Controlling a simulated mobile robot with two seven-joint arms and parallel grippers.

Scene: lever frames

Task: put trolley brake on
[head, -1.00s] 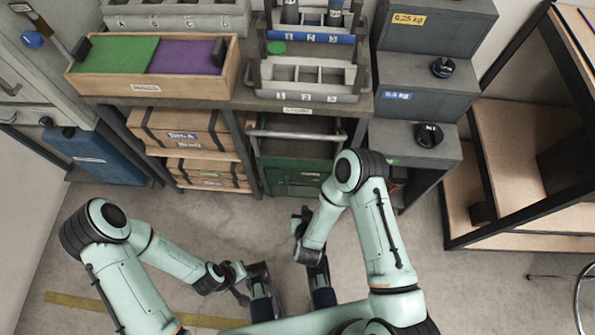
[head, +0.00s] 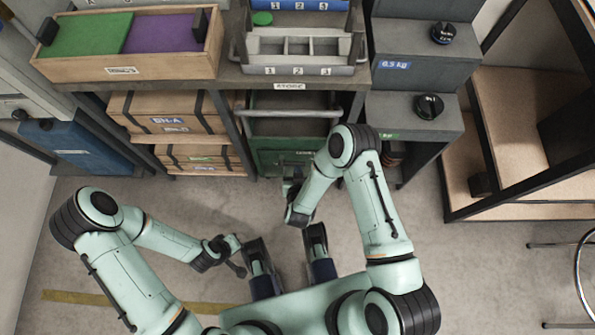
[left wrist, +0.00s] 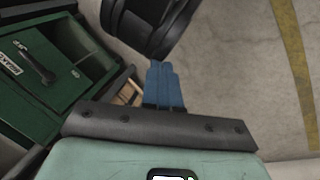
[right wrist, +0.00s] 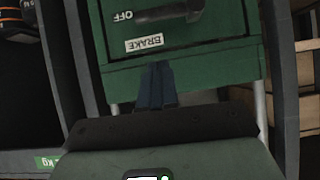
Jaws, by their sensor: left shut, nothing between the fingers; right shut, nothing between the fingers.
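The green trolley (head: 272,158) stands under the bench with its grey push handle (head: 293,113) across the top. In the right wrist view, a black brake lever (right wrist: 172,11) lies roughly sideways on the green front, one end beside the OFF mark. A BRAKE label (right wrist: 144,44) shows upside down near it. My right gripper (right wrist: 155,66) is shut and empty, its tips close to the label; contact cannot be told. It shows at the trolley front in the head view (head: 290,172). My left gripper (left wrist: 161,64) is shut and empty, back from the trolley. The lever also shows in the left wrist view (left wrist: 37,64).
The bench (head: 225,82) carries a wooden tray (head: 130,72) and grey bins (head: 300,70). Wooden boxes (head: 170,112) sit left of the trolley, grey stepped shelves (head: 410,75) right of it. A blue case (head: 75,145) leans at far left. Floor before the trolley is open.

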